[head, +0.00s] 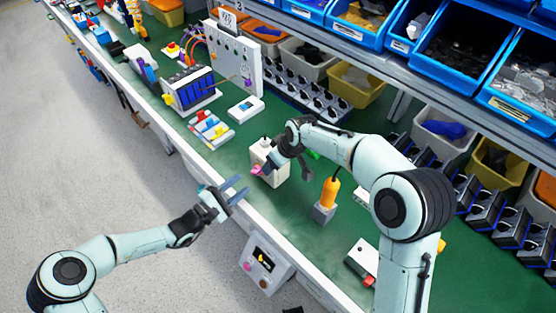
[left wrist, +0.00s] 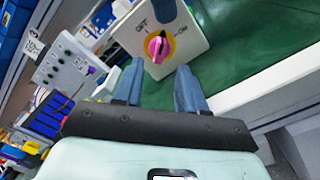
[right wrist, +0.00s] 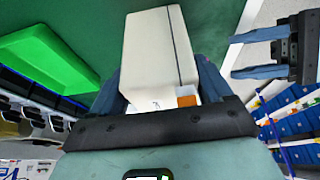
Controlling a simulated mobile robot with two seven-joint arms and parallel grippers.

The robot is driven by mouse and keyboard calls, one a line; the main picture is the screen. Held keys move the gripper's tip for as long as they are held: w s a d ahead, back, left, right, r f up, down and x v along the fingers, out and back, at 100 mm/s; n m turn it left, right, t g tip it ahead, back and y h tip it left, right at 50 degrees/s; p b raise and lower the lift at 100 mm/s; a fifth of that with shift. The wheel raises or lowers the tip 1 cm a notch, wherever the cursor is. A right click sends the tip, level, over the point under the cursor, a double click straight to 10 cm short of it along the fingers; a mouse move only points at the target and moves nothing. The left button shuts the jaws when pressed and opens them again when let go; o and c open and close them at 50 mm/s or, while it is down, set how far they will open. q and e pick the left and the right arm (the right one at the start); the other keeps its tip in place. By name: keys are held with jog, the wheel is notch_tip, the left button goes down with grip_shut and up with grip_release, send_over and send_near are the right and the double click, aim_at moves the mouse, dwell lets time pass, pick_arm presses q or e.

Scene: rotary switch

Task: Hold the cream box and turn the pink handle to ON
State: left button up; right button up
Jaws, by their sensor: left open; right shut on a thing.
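The cream box (head: 268,176) stands near the front edge of the green bench. My right gripper (head: 277,158) is shut on it from above, and the box fills the space between its fingers in the right wrist view (right wrist: 155,50). The pink handle (head: 256,169) sits on a yellow disc on the box's front face. In the left wrist view the pink handle (left wrist: 157,46) stands about upright in the picture, between the OFF label at left and the ON label at right. My left gripper (head: 237,188) is open and empty, its fingertips short of the handle and pointing at it.
An orange-handled tool in a grey holder (head: 325,206) stands right of the box. A white tray with coloured blocks (head: 211,130) and a small white box (head: 246,109) lie to the left. A bright green bin (right wrist: 45,60) is behind. The bench's white front edge (head: 255,222) runs below my left gripper.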

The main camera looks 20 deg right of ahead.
aim_at(254, 174)
pick_arm(q)
jog(key=shift+s+a, duration=0.15)
jog(key=shift+c, duration=0.2)
jog(key=shift+s+a+r+n+y, duration=0.2)
jog(key=shift+s+a+n+y, duration=0.1)
jog(key=shift+s+y, duration=0.2)
jog(key=shift+w+d+r+n+t+y, duration=0.1)
jog(key=shift+w+d+n+t+y, duration=0.15)
jog(key=shift+w+d+y, duration=0.45)
jog(key=shift+w+d+f+n+t+y, duration=0.15)
jog(key=shift+w+d+t, duration=0.2)
jog(key=shift+d, duration=0.75)
jog(key=shift+w+d+r+n+t+y, duration=0.2)
jog(key=shift+w+d+y, duration=0.25)
jog(key=shift+d, duration=0.45)
jog(key=shift+w, duration=0.1)
grip_shut()
